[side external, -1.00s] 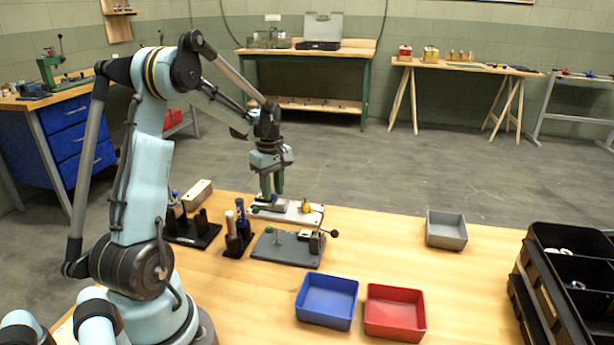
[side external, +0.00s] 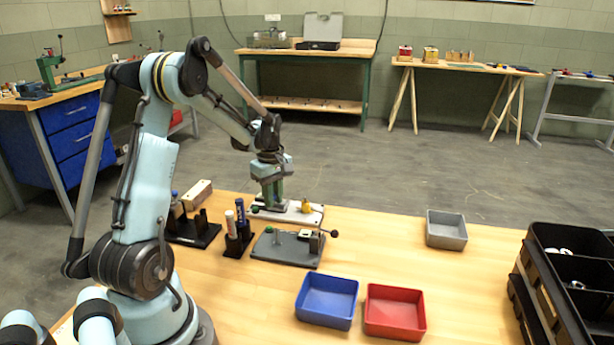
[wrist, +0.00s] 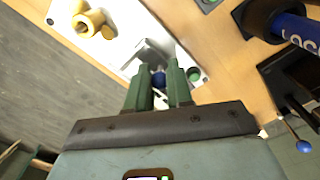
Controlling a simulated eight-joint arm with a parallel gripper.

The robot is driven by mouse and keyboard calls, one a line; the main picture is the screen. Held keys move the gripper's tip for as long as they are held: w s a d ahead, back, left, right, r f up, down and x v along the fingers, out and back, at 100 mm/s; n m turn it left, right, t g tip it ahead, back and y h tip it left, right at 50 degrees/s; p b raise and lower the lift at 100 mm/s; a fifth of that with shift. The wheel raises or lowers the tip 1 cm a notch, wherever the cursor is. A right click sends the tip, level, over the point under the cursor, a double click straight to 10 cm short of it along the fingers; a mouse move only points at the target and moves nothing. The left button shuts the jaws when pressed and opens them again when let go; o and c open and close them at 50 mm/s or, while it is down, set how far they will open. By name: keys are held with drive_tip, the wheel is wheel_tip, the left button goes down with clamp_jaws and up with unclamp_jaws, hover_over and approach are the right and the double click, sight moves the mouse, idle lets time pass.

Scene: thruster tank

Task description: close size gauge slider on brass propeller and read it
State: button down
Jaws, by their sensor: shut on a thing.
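The size gauge has a white base plate (side external: 312,217), which also fills the upper middle of the wrist view (wrist: 112,62). The brass propeller (side external: 306,205) sits on the plate, to the right of my gripper; in the wrist view it shows at upper left (wrist: 90,23). A grey metal slider piece (wrist: 148,52) lies ahead of my fingers, with a visible gap between it and the propeller. My gripper (side external: 270,203) partly hides the slider in the side view. No readable scale shows.
A dark grey fixture plate (side external: 285,250) with a black-knobbed lever lies in front of the gauge. A black stand (side external: 238,243) holds upright tubes at left. Blue (side external: 326,302), red (side external: 395,312) and grey (side external: 446,230) bins stand to the right. The table between is clear.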

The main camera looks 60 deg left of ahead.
sight(281, 207)
drive_tip(key=shift+w, duration=0.1)
drive_tip(key=shift+w+d, duration=0.65)
drive_tip(key=shift+d, duration=0.1)
drive_tip(key=c, duration=1.3)
unclamp_jaws()
drive_tip(key=shift+r, duration=0.1)
wheel_tip(281, 207, up, 12)
